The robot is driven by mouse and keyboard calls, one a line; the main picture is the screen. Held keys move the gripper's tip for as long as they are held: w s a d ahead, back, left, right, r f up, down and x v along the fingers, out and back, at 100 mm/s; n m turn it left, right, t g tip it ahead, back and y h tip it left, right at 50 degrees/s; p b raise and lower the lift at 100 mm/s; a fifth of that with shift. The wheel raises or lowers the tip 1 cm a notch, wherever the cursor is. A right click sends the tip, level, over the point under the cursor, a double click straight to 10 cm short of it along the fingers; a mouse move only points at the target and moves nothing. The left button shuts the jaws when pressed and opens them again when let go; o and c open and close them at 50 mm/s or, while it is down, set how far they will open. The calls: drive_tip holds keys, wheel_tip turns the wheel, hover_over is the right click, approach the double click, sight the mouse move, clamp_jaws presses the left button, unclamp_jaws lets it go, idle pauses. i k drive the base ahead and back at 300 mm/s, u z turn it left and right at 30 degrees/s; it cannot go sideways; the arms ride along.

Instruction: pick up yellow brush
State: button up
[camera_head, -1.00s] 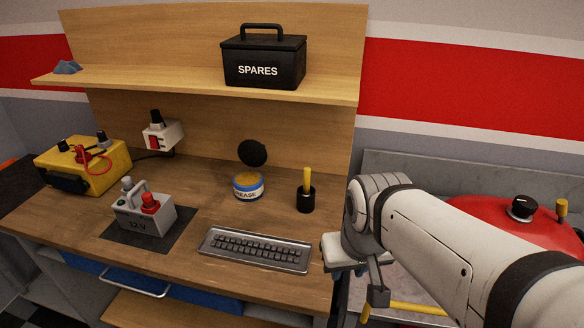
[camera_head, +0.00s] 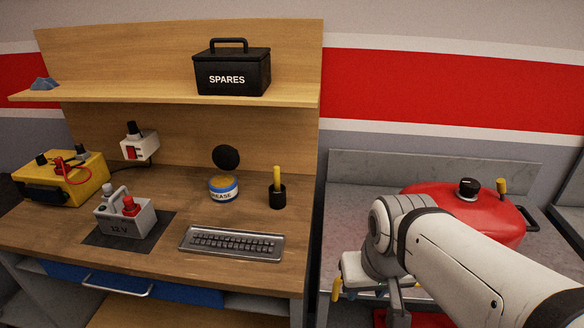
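A yellow handle (camera_head: 277,177) stands upright in a small black cup (camera_head: 277,197) on the right side of the wooden workbench. It appears to be the yellow brush; its lower end is hidden in the cup. My gripper (camera_head: 366,292) hangs at the end of my white arm, low and to the right of the cup, beyond the bench's right edge. It is apart from the brush. The fingers are small and partly hidden by the arm, so their opening is unclear.
On the bench (camera_head: 60,228) are a keyboard (camera_head: 232,243), a grease tin (camera_head: 223,188), a 12 V battery (camera_head: 125,218) and a yellow charger (camera_head: 66,182). A black SPARES box (camera_head: 232,72) sits on the shelf above. A red rounded object (camera_head: 468,205) stands on the grey surface at right.

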sight(276, 169)
drive_tip(key=z, duration=1.7)
drive_tip(key=k, duration=0.85)
drive_tip(key=u, duration=0.8)
drive_tip(key=i, duration=1)
drive_tip(key=u, duration=0.05)
